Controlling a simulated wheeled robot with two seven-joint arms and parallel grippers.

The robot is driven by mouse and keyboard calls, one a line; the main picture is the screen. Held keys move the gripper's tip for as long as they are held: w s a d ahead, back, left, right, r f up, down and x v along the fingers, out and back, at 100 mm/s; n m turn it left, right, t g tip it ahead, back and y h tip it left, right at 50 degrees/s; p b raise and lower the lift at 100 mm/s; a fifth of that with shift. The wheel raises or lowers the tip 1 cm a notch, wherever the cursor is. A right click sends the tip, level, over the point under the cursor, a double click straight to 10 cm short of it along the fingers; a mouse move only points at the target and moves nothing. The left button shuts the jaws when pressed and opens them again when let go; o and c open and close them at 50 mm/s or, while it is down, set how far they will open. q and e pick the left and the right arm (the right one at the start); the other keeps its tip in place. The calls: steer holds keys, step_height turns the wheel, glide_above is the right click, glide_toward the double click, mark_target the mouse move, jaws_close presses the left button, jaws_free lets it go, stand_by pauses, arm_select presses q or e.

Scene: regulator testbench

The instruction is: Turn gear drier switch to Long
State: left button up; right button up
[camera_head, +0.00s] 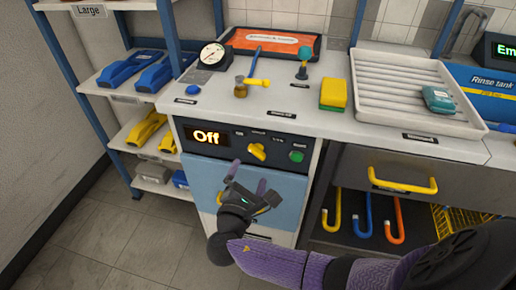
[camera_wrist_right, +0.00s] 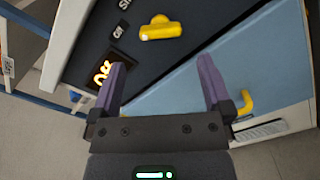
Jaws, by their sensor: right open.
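The gear drier's dark control panel shows a display (camera_head: 207,137) reading Off in orange. Its yellow switch knob (camera_head: 257,151) sits right of the display, with small labels around it too small to read in the head view. In the right wrist view the knob (camera_wrist_right: 160,27) is at the top, beyond the fingertips, and the display (camera_wrist_right: 103,72) is partly hidden by the left finger. My right gripper (camera_head: 247,177) is open and empty, below the knob in the head view, in front of the light blue door and apart from the knob. My left gripper is not in view.
A green button (camera_head: 296,156) is right of the knob. The light blue door (camera_head: 205,180) is below the panel. The worktop above holds a gauge (camera_head: 212,54), a yellow sponge (camera_head: 333,94) and a white tray (camera_head: 405,90). A drawer with a yellow handle (camera_head: 403,183) is at right.

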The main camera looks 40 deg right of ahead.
mark_target(256, 156)
steer(key=b+x, duration=0.1)
steer(key=x, duration=0.2)
steer(key=b+x, duration=0.1)
steer(key=x, duration=0.2)
steer(key=shift+w+d+f, duration=0.2)
steer(key=shift+d, duration=0.1)
steer(key=shift+w+d+r, duration=0.1)
steer(key=shift+w+d, duration=0.1)
steer(key=c, duration=1.1)
arm_select(q)
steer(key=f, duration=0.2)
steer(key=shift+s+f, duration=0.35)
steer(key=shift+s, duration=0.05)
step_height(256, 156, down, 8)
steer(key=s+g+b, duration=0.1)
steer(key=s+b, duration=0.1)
steer(key=b, duration=0.7)
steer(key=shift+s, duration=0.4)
arm_select(e)
steer(key=shift+m, duration=9.8)
